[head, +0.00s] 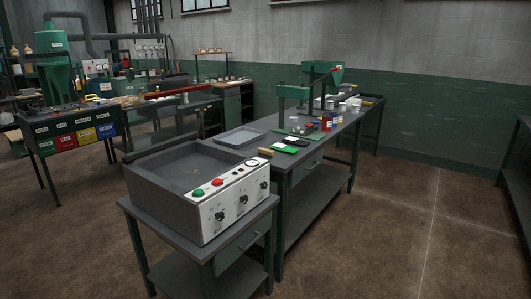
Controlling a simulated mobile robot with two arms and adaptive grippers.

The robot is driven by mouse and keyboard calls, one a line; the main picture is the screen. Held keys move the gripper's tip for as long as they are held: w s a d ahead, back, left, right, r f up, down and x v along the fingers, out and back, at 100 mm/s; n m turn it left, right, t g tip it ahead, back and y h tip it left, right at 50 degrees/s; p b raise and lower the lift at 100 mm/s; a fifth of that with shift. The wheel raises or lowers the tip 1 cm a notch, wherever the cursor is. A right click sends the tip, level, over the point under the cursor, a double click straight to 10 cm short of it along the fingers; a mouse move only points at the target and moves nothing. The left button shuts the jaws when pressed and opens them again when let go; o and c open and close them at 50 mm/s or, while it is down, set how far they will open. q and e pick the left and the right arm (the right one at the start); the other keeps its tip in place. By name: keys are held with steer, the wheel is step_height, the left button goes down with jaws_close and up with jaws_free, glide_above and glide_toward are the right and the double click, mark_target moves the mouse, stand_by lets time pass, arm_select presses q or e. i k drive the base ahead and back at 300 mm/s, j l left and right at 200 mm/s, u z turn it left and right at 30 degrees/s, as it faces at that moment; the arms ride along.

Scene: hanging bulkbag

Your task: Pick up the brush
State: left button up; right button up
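A small tan-brown object (265,152) lies at the near edge of the long grey workbench (262,139), just behind the control box. It looks like the brush, but it is too small to make out bristles or handle clearly. Neither of my grippers is in the head view.
A grey box with an open basin and a knob panel (238,201) stands on a nearer table. The floor at right is clear.

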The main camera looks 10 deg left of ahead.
mark_target(263, 152)
steer(key=i+l, duration=0.15)
steer(key=i, duration=0.35)
steer(key=i+l+u, duration=0.15)
steer(key=i, duration=0.35)
steer(key=i+l, duration=0.15)
steer(key=i, duration=0.35)
steer(key=i+l+u, duration=0.15)
steer(key=i, duration=0.3)
